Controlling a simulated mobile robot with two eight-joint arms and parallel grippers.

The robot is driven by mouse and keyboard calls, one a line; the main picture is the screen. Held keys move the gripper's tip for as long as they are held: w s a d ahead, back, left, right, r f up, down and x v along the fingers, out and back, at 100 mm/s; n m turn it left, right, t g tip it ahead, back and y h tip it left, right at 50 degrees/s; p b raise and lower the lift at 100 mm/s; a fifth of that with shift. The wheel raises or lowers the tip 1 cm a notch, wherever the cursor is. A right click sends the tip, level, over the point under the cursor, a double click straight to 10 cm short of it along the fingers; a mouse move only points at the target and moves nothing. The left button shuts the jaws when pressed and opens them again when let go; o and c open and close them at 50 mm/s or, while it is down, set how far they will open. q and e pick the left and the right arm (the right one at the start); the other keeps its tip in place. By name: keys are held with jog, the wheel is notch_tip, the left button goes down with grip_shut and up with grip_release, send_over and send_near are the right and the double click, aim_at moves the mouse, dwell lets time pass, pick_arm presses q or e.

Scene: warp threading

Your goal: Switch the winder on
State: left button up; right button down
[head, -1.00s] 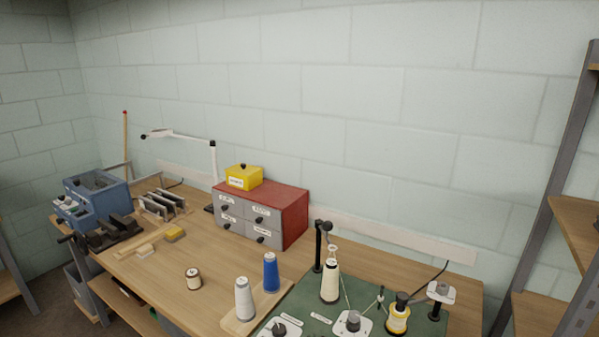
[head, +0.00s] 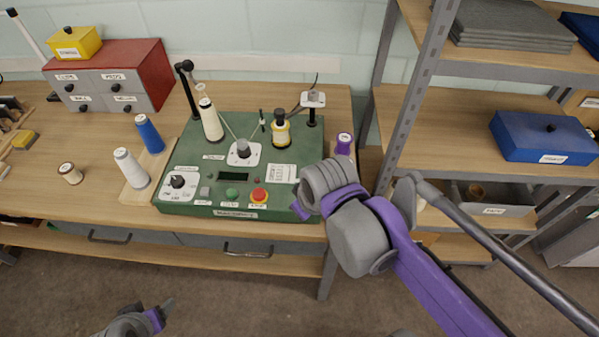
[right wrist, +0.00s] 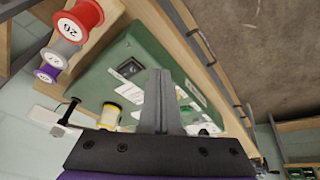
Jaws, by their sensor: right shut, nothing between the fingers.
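The green winder (head: 195,152) sits on the bench in the head view; it also shows in the right wrist view (right wrist: 165,58). Its front panel has a black rotary knob on a white plate (head: 177,181), a small grey switch (head: 205,191), a green button (head: 232,194), a red button (head: 259,196) and a dark display (head: 233,177). My right gripper (right wrist: 157,75) is shut and empty over the winder's right side in the right wrist view. In the head view its wrist hides the winder's front right corner. My left gripper (head: 166,308) is low, in front of the bench; its finger gap is unclear.
A blue cone (head: 149,135) and a white cone (head: 130,168) stand left of the winder. A cream cone (head: 210,122) and a yellow bobbin (head: 280,132) are on it. A purple spool (head: 344,143) stands right. A shelf rack's grey post (head: 415,95) rises close to my right arm.

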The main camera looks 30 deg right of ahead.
pick_arm(q)
jog(key=shift+s+f+b, duration=0.4)
jog(key=shift+f+b, duration=0.1)
jog(key=shift+f, duration=0.35)
jog(key=shift+s+f+b, duration=0.4)
jog(key=shift+f+b, duration=0.1)
jog(key=shift+f, duration=0.3)
pick_arm(e)
jog(key=w+d+r+n+g, duration=0.4)
jog(key=w+d+r+n, duration=0.1)
jog(key=w+r+n, duration=0.3)
jog(key=shift+w+d+r+n, duration=0.25)
jog(key=shift+w+r+n, duration=0.15)
jog(key=shift+w+r, duration=0.4)
jog(key=shift+w+f, duration=0.1)
jog(key=shift+f, duration=0.05)
pick_arm(q)
jog(key=shift+s+f+b, duration=0.15)
jog(key=shift+f+b, duration=0.25)
jog(key=shift+f, duration=0.1)
pick_arm(e)
notch_tip(320, 180, down, 14)
jog(key=shift+f, duration=0.25)
pick_arm(q)
jog(key=shift+s+f, duration=0.15)
pick_arm(e)
jog(key=shift+a, duration=0.1)
